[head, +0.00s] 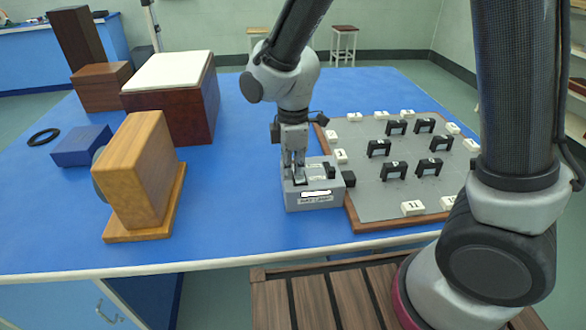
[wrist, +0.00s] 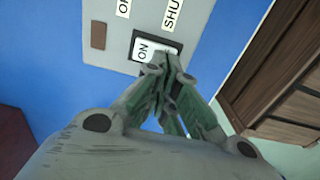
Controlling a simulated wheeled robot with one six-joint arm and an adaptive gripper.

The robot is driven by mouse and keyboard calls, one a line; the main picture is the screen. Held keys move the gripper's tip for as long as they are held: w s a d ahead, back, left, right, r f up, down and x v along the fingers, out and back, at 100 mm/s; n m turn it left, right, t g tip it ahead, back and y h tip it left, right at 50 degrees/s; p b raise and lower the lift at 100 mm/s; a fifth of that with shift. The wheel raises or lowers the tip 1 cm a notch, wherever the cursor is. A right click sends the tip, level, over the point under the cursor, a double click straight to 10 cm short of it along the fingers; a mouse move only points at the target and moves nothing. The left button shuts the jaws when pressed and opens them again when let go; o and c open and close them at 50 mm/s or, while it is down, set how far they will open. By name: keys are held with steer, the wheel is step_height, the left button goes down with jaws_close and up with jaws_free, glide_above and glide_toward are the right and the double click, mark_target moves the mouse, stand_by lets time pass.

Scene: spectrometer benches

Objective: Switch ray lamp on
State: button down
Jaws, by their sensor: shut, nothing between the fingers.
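The ray lamp is a small grey box (head: 312,202) on the blue bench, with a white label on its front face. In the wrist view, its grey top (wrist: 98,55) carries a black-framed white rocker switch (wrist: 143,50) marked "ON". My gripper (head: 298,180) points down over the left part of the box. In the wrist view, the closed fingertips (wrist: 164,62) are together, empty, at the edge of the rocker and hide part of it. I cannot tell whether they touch it or which way it is tipped.
Right of the box is a grey board (head: 370,205) with black arches and white numbered blocks. On the left are a wooden block (head: 138,175) on a base, a blue box (head: 82,147), a black ring (head: 43,137) and a white-topped brown box (head: 168,105). Blue bench lies clear between.

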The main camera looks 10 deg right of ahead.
steer(key=shift+s+f, duration=0.1)
steer(key=shift+f, duration=0.2)
stand_by(0.4)
steer(key=shift+w+r, duration=0.25)
steer(key=shift+w, duration=0.5)
steer(key=shift+r, duration=0.15)
step_height(320, 180, up, 14)
steer(key=s, duration=0.2)
steer(key=shift+f, duration=0.2)
